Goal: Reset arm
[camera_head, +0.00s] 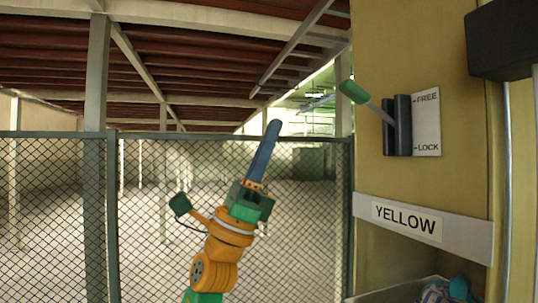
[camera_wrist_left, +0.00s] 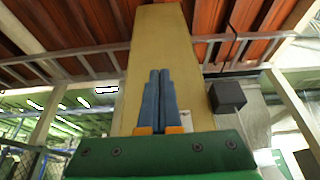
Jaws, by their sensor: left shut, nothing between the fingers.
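My left gripper (camera_head: 265,152) is raised in the middle of the head view, in front of the mesh fence, with its blue fingers pointing up. In the left wrist view its two fingers (camera_wrist_left: 158,100) lie side by side, shut and empty. The gripper touches nothing; it is left of the yellow panel. The panel's lever (camera_head: 372,104) has a green handle tilted up to the left, beside a FREE/LOCK plate (camera_head: 427,122). My right gripper is in neither view.
A mesh fence (camera_head: 60,210) spans the background. The yellow panel (camera_head: 385,35) stands at the right, with a YELLOW label (camera_head: 407,221) below the lever and a bin holding bluish items (camera_head: 458,288) at the bottom. A black box (camera_head: 503,40) juts out at the upper right.

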